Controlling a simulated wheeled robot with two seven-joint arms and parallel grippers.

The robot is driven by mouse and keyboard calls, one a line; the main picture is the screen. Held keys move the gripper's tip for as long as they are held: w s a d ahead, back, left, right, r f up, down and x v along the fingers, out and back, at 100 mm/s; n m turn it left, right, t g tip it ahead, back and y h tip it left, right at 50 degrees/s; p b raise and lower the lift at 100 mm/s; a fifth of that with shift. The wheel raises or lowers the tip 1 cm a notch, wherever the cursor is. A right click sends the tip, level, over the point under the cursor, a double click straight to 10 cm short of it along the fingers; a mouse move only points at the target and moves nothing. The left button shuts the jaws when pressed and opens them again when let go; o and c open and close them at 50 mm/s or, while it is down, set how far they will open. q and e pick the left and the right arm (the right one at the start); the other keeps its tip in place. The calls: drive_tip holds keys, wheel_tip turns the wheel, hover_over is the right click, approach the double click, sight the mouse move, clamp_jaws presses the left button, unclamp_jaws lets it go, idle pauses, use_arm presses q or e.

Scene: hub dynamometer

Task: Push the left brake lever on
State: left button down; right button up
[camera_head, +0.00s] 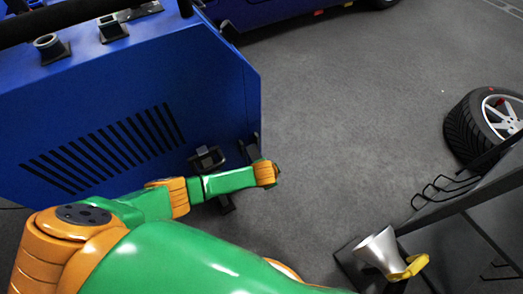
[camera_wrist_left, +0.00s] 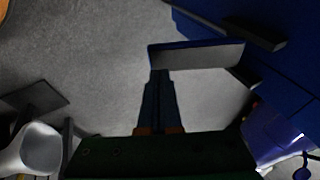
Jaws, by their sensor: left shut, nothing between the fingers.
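The blue machine (camera_head: 110,110) with black vent slots fills the left of the head view. Two dark fittings, one left (camera_head: 206,158) and one right (camera_head: 249,150), sit at its lower right edge beside my left arm; I cannot tell surely which is the left brake lever. My left gripper (camera_wrist_left: 160,76) is shut and empty in the left wrist view. Its tips overlap the lower left corner of a blue-edged grey plate (camera_wrist_left: 197,55); contact cannot be told. My left fingers are not clear in the head view. My right gripper is not in view.
Dark bars (camera_wrist_left: 240,33) stick out from the blue machine in the wrist view. A wheel (camera_head: 490,122), a dark rack (camera_head: 470,205) and a silver cup-shaped part (camera_head: 380,250) with a yellow piece stand at the right. The grey floor (camera_head: 340,120) between is clear.

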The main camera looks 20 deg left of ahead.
use_arm(q)
wheel_tip(320, 180, down, 2)
drive_tip(key=shift+f+b, duration=0.1)
drive_tip(key=shift+b, duration=0.2)
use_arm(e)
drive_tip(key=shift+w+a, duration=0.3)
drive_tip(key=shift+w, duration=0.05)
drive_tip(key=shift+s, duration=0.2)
